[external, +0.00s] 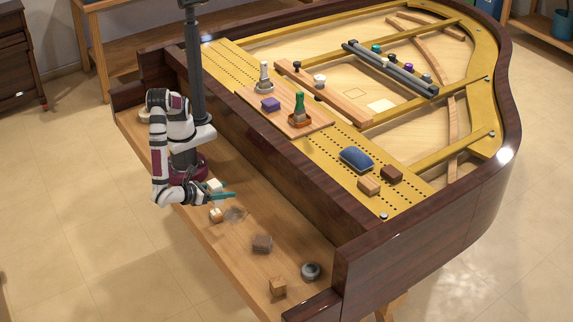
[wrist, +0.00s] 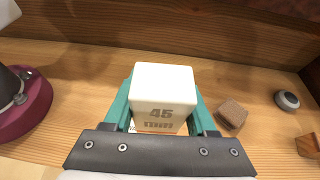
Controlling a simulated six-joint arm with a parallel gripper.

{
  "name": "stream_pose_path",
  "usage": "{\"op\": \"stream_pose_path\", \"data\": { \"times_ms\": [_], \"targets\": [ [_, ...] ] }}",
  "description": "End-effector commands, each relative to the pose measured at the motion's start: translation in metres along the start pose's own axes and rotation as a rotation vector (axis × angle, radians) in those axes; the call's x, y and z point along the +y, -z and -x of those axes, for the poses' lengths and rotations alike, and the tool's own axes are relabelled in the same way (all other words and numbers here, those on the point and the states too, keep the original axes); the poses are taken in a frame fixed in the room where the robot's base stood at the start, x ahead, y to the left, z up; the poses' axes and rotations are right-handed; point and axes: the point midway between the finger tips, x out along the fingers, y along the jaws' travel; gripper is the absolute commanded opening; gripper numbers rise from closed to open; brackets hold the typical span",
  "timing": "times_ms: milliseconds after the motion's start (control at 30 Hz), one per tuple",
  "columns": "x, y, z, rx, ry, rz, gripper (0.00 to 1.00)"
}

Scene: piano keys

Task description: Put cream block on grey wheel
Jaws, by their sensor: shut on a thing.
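The grey wheel (external: 311,271), a small ring with a dark centre, lies flat on the ledge, apart from my gripper at lower right. It also shows at right in the wrist view (wrist: 287,99).
A brown block (external: 262,243) lies between my gripper and the wheel. A wooden cube (external: 277,287) is left of and nearer than the wheel. A small light block (external: 215,215) lies below my gripper. A high dark wall (external: 290,175) runs behind the ledge.

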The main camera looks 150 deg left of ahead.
Motion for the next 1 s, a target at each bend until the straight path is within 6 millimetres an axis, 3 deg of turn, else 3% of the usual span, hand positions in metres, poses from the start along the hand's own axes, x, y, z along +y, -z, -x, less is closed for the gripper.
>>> {"op": "stream_pose_path", "data": {
  "times_ms": [167,367,600,700,800,933,1000],
  "targets": [
    [-0.045,0.003,-0.003,0.000,0.106,-0.042,0.01],
    [-0.143,0.001,-0.007,-0.001,0.367,-0.150,0.01],
    [-0.268,-0.016,0.009,-0.001,0.811,-0.336,0.01],
    [-0.298,-0.021,0.016,-0.002,0.960,-0.401,0.01],
    [-0.316,-0.024,0.021,-0.001,1.061,-0.442,0.01],
    [-0.327,-0.025,0.021,-0.002,1.127,-0.470,0.01],
    [-0.332,-0.022,0.010,-0.001,1.135,-0.477,0.01]
  ]
}}
